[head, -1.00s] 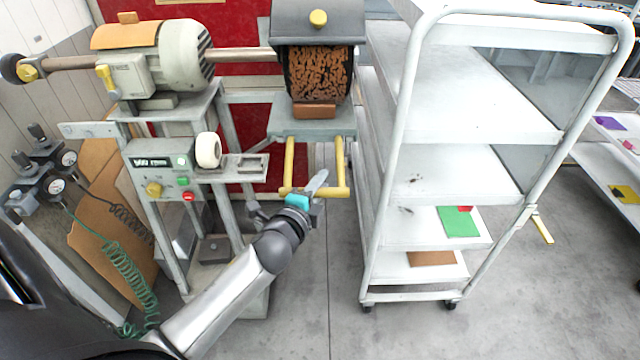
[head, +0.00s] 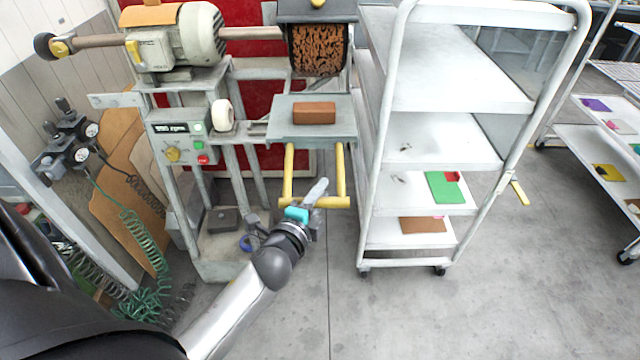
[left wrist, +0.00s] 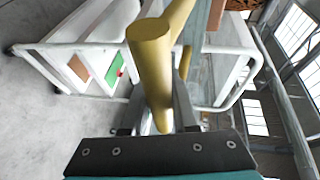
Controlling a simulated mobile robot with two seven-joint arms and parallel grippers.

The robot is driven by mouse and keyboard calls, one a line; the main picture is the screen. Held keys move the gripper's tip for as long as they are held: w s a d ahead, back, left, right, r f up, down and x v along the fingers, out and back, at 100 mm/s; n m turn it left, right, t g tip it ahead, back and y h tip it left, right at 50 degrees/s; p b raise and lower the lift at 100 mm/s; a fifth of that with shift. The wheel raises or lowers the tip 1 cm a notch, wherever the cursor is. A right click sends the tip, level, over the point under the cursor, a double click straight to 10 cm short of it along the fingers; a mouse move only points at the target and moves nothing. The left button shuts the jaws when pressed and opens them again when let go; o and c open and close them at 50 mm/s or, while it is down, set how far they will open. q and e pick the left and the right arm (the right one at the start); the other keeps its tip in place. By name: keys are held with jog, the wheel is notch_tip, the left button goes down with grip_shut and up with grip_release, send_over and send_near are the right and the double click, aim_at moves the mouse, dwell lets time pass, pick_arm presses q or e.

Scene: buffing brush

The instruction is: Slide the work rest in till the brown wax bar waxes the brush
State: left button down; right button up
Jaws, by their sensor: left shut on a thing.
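The brown wax bar (head: 314,113) lies on the grey work rest (head: 284,130). The round brown brush (head: 319,50) sits under its dark hood, behind and above the bar, with a visible gap between them. A yellow U-shaped handle (head: 288,172) extends from the front of the rest. My left gripper (head: 310,203) is shut on the handle's cross bar, near its middle. In the left wrist view the yellow bar (left wrist: 150,60) runs between the fingers. My right gripper is not in view.
A white shelf cart (head: 425,140) stands close on the right of the rest. The grey motor (head: 180,40) and control box (head: 180,135) are on the left. A green coiled hose (head: 130,220) hangs at lower left. The floor in front is clear.

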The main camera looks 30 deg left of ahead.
aim_at(318, 207)
pick_arm(q)
jog(key=shift+s+d, duration=0.45)
jog(key=shift+s, duration=0.35)
jog(key=c, duration=0.7)
grip_release()
jog(key=shift+s+d, duration=0.1)
jog(key=shift+s, duration=0.5)
jog(key=v, duration=1.4)
jog(key=shift+r, duration=0.15)
